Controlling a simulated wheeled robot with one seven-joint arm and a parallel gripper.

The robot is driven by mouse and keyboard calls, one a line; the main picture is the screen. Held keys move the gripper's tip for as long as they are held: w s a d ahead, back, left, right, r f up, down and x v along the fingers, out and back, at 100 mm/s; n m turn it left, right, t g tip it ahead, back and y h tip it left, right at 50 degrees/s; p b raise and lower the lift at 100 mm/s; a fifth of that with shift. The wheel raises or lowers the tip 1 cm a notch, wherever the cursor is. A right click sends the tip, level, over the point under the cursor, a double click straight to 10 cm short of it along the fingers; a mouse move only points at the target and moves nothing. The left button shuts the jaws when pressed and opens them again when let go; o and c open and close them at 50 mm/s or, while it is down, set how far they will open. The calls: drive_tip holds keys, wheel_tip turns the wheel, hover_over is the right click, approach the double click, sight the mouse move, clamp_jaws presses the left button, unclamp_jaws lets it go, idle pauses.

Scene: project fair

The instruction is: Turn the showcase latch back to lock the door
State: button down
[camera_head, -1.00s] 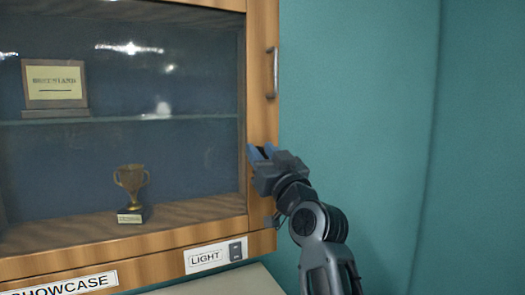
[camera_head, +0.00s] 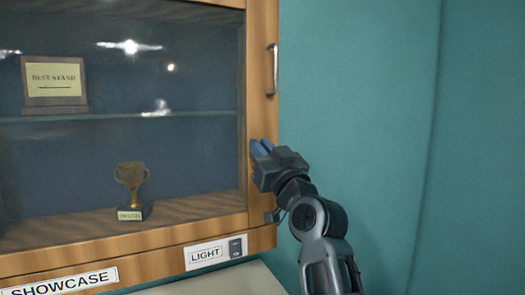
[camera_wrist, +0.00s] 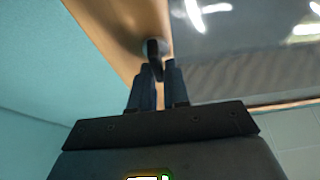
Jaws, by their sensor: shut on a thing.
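The wooden showcase (camera_head: 150,247) has a glass door (camera_head: 195,85) that sits closed in its frame, with a metal handle (camera_head: 272,70) on the right stile. My gripper (camera_head: 258,149) is at the right stile, below the handle. In the wrist view, the dark latch (camera_wrist: 153,47) sits on a round base on the wooden frame. My gripper's two fingers (camera_wrist: 157,70) are shut on the latch, one on each side of it. In the head view the gripper hides the latch.
Inside the showcase are a gold trophy (camera_head: 131,184) on the floor and a framed plaque (camera_head: 55,82) on the glass shelf. A light switch (camera_head: 236,248) is on the lower rail. A teal wall (camera_head: 350,100) stands close on the right.

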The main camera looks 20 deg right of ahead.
drive_tip(key=shift+f, duration=0.25)
drive_tip(key=n+g+y+b, duration=0.1)
drive_tip(key=n+y+b, duration=0.1)
drive_tip(key=n+b, duration=0.3)
drive_tip(key=n+g+y+b, duration=0.2)
drive_tip(key=n+b, duration=0.3)
drive_tip(key=n, duration=0.2)
drive_tip(key=n+g+y+b, duration=0.1)
drive_tip(key=n+y+b, duration=0.1)
drive_tip(key=n+b, duration=0.3)
drive_tip(key=shift+a+f+n+g, duration=0.35)
drive_tip(key=shift+f+n+g, duration=0.05)
drive_tip(key=shift+f+n+g+b, duration=0.1)
drive_tip(key=shift+n+g+b, duration=0.55)
drive_tip(key=shift+n, duration=1.45)
drive_tip(key=shift+g, duration=0.35)
drive_tip(key=c, duration=1.2)
unclamp_jaws()
drive_tip(key=shift+p, duration=0.3)
drive_tip(key=shift+a, duration=0.1)
